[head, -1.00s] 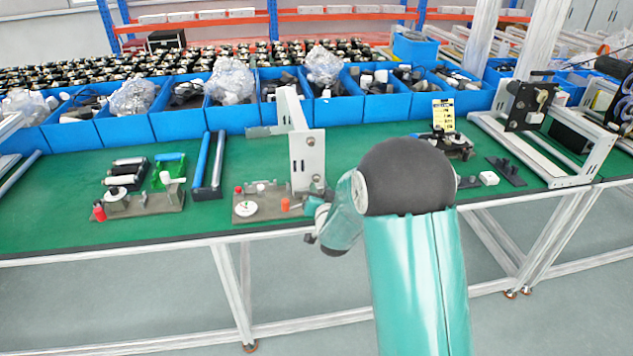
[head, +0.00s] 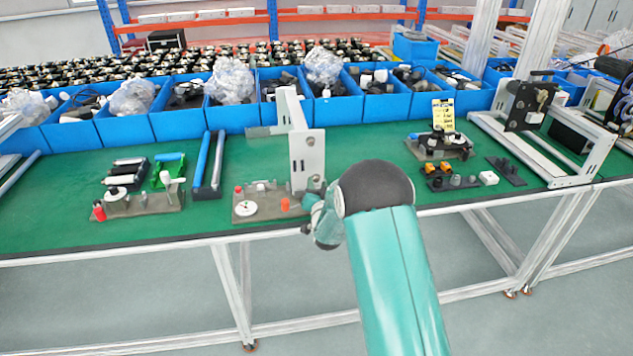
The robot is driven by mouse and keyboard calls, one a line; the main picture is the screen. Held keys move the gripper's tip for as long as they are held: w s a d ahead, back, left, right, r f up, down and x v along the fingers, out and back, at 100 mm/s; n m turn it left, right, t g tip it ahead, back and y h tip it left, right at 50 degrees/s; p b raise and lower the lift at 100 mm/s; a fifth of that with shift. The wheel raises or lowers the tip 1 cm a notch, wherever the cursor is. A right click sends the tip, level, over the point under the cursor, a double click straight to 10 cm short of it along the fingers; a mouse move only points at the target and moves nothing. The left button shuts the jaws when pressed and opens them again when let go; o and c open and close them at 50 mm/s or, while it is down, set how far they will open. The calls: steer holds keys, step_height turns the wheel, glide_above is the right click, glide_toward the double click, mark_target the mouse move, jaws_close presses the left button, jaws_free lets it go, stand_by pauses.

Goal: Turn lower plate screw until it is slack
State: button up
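A white upright bracket plate (head: 306,158) stands on the green bench, with a small grey base plate (head: 268,208) at its foot. Small round screw heads show on the bracket's face; the lower one (head: 315,182) is near its bottom edge, close to my arm's end. The base plate carries a white disc, a red knob and an orange peg. My gripper (head: 306,229) is at the bench's front edge, just right of and below the base plate. It is small and mostly hidden by my teal arm, so its fingers cannot be made out. Contact with the screw cannot be told.
A similar fixture (head: 140,203) with a red knob stands to the left. Blue bins (head: 178,124) line the back of the bench. Black fixtures (head: 440,145) and a white frame (head: 570,180) stand to the right. Green bench surface (head: 370,145) is clear behind my arm.

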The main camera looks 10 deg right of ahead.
steer(key=shift+w, duration=0.65)
steer(key=shift+c, duration=0.2)
jaws_close()
steer(key=n, duration=0.4)
steer(key=shift+a+n, duration=0.1)
steer(key=shift+n, duration=0.3)
steer(key=n, duration=0.5)
steer(key=shift+s, duration=0.1)
steer(key=shift+o, duration=0.2)
jaws_free()
